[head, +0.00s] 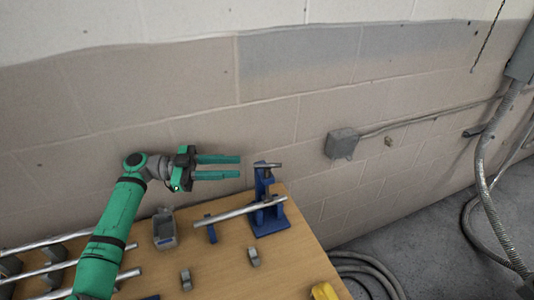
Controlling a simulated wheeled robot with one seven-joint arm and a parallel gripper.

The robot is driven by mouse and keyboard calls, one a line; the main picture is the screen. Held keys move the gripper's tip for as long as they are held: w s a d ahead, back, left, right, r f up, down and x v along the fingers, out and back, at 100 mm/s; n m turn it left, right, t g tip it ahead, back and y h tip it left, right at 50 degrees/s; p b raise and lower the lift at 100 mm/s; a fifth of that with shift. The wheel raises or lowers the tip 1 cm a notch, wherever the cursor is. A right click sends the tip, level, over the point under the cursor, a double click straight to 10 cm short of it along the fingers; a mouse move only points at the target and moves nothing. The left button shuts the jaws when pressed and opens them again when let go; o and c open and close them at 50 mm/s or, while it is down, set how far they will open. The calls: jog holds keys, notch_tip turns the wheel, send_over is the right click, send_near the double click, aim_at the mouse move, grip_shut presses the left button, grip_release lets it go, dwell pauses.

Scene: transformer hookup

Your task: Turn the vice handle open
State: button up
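The blue vice (270,222) stands upright near the back right corner of the wooden table. Its grey bar handle (266,165) lies across the top of the vice. A long grey pipe (243,212) passes through the vice's lower part and points down to the left. My gripper (239,167) has two green fingers pointing right, apart from each other with nothing between them. In the picture it is just left of the handle with a small gap. How far it is from the handle in depth cannot be told.
On the wooden table (222,270) stand a grey bin (164,238), a blue support (210,228) under the pipe, small grey fittings (254,257) and a yellow object (324,291). More pipes lie left, behind my arm. A block wall (200,110) rises behind the table.

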aim_at(266, 166)
jog(key=d, duration=1.1)
jog(key=shift+w, duration=0.4)
jog(key=shift+c, duration=0.4)
jog(key=shift+a, duration=0.2)
grip_shut()
